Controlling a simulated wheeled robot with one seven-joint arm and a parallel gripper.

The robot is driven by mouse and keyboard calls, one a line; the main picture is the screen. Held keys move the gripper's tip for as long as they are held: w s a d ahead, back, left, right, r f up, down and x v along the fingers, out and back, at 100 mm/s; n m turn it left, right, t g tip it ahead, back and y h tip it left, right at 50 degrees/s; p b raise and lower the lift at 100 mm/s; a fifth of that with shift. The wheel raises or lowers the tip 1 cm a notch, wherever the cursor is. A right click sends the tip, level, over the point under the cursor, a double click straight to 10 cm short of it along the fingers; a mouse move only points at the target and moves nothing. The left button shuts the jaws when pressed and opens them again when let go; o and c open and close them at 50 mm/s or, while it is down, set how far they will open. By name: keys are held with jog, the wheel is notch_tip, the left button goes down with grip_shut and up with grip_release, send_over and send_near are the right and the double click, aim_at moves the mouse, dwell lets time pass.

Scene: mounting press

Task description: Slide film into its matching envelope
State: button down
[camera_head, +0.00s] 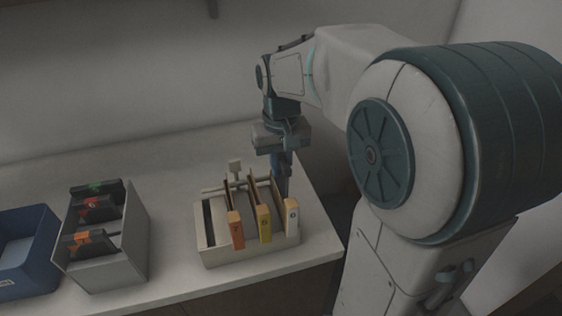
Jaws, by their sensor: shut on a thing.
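A light rack (250,252) stands near the counter's right end. My gripper (284,185) points down at the rack's right end, behind the white tab. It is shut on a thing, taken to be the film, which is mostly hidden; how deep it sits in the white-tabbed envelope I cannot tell.
A grey open box (108,266) left of the rack holds dark upright pieces with green, red and orange marks. A blue bin (25,255) stands at the far left. Counter behind the box is clear.

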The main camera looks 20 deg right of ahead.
aim_at(281, 177)
jog(key=shift+f+b, duration=1.25)
jog(key=shift+f, duration=0.7)
jog(key=c, duration=1.3)
grip_release()
jog(key=shift+c, duration=0.2)
jog(key=shift+r, duration=0.1)
notch_tip(281, 177, up, 14)
jog(key=shift+f+p, duration=0.15)
jog(key=shift+p, duration=0.2)
